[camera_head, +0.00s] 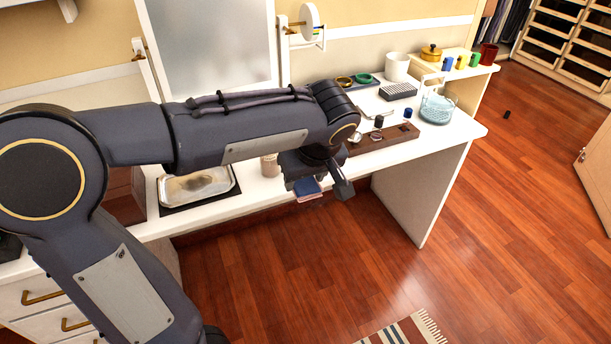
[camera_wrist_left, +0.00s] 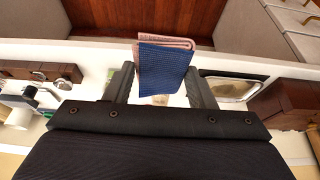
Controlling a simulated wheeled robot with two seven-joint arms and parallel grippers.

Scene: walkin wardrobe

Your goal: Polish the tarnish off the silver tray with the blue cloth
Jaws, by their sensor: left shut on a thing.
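The silver tray (camera_head: 197,187) lies on a dark mat on the white dressing table, left of my left gripper in the head view. A dark brownish tarnish patch shows on its face. It also shows at the right of the left wrist view (camera_wrist_left: 232,89). My left gripper (camera_head: 318,188) is shut on the blue cloth (camera_head: 307,188), out past the table's front edge and above the floor. In the left wrist view the folded cloth (camera_wrist_left: 163,70), blue with a pinkish side, stands between the two fingers. My right gripper is not in view.
A brown wooden watch holder (camera_head: 383,140) lies right of the gripper. A blue-tinted glass basket (camera_head: 436,108) and a white cup (camera_head: 397,67) stand farther back. A brown box (camera_head: 124,196) sits left of the tray. A mirror (camera_head: 212,45) rises behind.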

